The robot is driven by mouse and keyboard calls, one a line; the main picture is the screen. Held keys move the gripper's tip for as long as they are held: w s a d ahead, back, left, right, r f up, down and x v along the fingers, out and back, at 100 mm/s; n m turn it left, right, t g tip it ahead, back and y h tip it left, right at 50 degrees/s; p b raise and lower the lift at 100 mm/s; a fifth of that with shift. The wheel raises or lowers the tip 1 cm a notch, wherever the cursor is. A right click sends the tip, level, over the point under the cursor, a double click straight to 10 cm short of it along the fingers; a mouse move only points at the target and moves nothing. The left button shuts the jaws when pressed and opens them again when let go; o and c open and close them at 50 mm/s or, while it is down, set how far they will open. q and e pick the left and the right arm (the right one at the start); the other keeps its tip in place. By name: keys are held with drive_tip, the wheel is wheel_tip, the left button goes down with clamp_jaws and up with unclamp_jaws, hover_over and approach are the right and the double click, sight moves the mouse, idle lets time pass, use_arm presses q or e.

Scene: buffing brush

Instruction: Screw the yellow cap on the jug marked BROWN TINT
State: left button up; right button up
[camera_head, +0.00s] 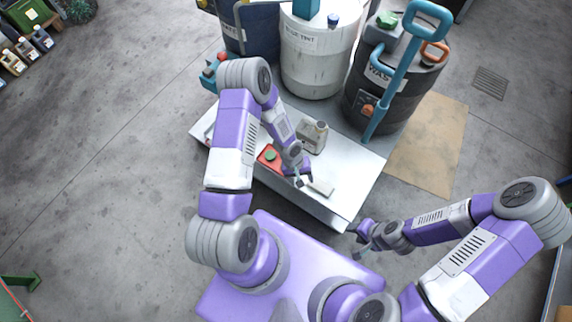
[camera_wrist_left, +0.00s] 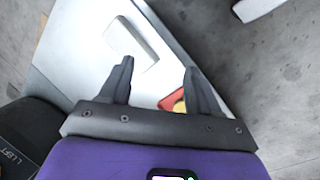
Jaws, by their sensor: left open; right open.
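A pale beige jug (camera_head: 313,137) stands on the white bench (camera_head: 345,205); its label cannot be read. Left of it on the bench is a red tray-like piece (camera_head: 262,160) with a small green item (camera_head: 270,155) on it. In the left wrist view a yellow round piece (camera_wrist_left: 180,106), possibly the cap, shows on red, partly hidden behind a finger. My left gripper (camera_head: 304,182) is open and empty over the bench, in front of the jug; its fingers show in the wrist view (camera_wrist_left: 157,68). My right gripper (camera_head: 358,242) is open and empty beyond the bench's near right corner.
A flat whitish block (camera_head: 322,187) lies on the bench near my left gripper; the wrist view shows it too (camera_wrist_left: 131,43). A white drum (camera_head: 320,65) and a dark drum (camera_head: 385,95) with a blue-handled pump stand behind. Brown cardboard (camera_head: 430,140) lies right.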

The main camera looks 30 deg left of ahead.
use_arm(q)
drive_tip(key=w+a+n+y, duration=0.1)
drive_tip(key=w+a, duration=0.1)
drive_tip(key=a, duration=0.1)
drive_tip(key=w+a+f+n+y, duration=0.1)
drive_tip(key=w+a, duration=0.1)
drive_tip(key=a, duration=0.2)
drive_tip(key=w+a+f+n+y, duration=0.1)
drive_tip(key=w+a, duration=0.1)
drive_tip(key=a, duration=0.1)
drive_tip(key=shift+w+a+f, duration=0.15)
drive_tip(key=shift+w+a, duration=0.15)
drive_tip(key=shift+a, duration=0.1)
drive_tip(key=shift+d+f+b, duration=0.1)
drive_tip(key=shift+f+b, duration=0.2)
drive_tip(key=shift+f, duration=0.9)
wheel_tip(320, 180, down, 5)
drive_tip(key=shift+d+f+b, duration=0.1)
drive_tip(key=shift+b, duration=0.6)
drive_tip(key=shift+c, duration=0.4)
drive_tip(key=c, duration=0.7)
